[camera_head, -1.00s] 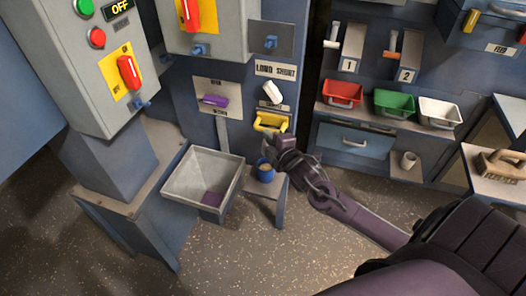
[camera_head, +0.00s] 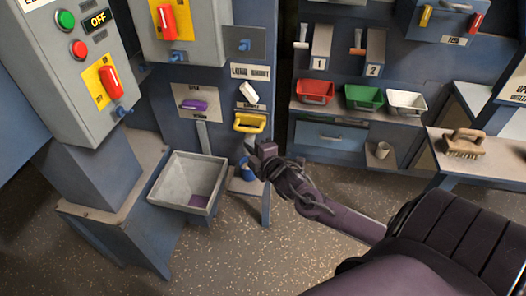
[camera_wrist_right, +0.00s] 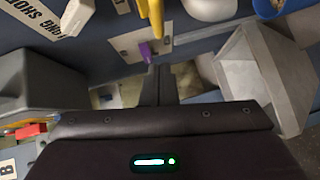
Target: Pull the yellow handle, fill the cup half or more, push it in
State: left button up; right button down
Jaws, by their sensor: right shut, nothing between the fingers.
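The yellow handle (camera_head: 250,123) sits on the front of the blue machine in the head view, below a white lever. It also shows at the top of the right wrist view (camera_wrist_right: 152,14). The blue cup (camera_head: 247,172) stands on a small ledge below the handle, partly hidden behind my right gripper. Part of the cup shows at the top right of the right wrist view (camera_wrist_right: 268,7). My right gripper (camera_head: 256,156) is shut and empty, below the handle and just in front of the cup. My left gripper is not in view.
A grey hopper (camera_head: 160,187) stands left of the cup, with a purple patch inside. A purple handle (camera_head: 194,105) is on a plate above it. Red, green and white bins (camera_head: 406,103) sit on the shelf at right. A brush (camera_head: 464,143) lies on the right table.

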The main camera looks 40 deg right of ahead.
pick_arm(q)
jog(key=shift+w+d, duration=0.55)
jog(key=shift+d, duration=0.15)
pick_arm(e)
jog(key=s+r, duration=0.1)
jog(key=s, duration=0.6)
jog(key=shift+s+a, duration=0.15)
jog(key=shift+a, duration=0.2)
